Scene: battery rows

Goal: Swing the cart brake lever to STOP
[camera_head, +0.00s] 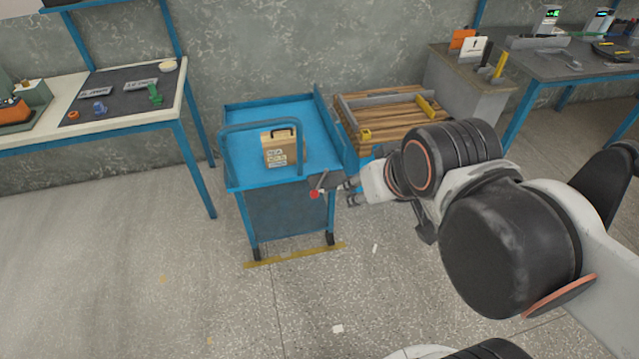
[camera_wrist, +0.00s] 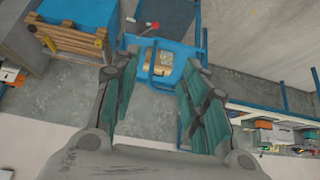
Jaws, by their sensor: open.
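The blue cart (camera_head: 256,114) stands against the wall in the head view, with a raised tube handle. In the wrist view the cart (camera_wrist: 186,55) lies beyond my gripper (camera_wrist: 158,78), and the red-tipped lever (camera_wrist: 154,26) is above the gap between the fingers. The fingers are spread and nothing is between them. I cannot tell whether one touches the lever. No STOP marking is readable.
A tan box (camera_head: 279,148) stands on the cart's top. A wooden pallet-like stack (camera_head: 385,122) stands just right of the cart. A workbench (camera_head: 182,92) is at left, another bench (camera_head: 560,68) at back right. A yellow floor line (camera_head: 294,256) runs before the cart; the floor there is mostly clear.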

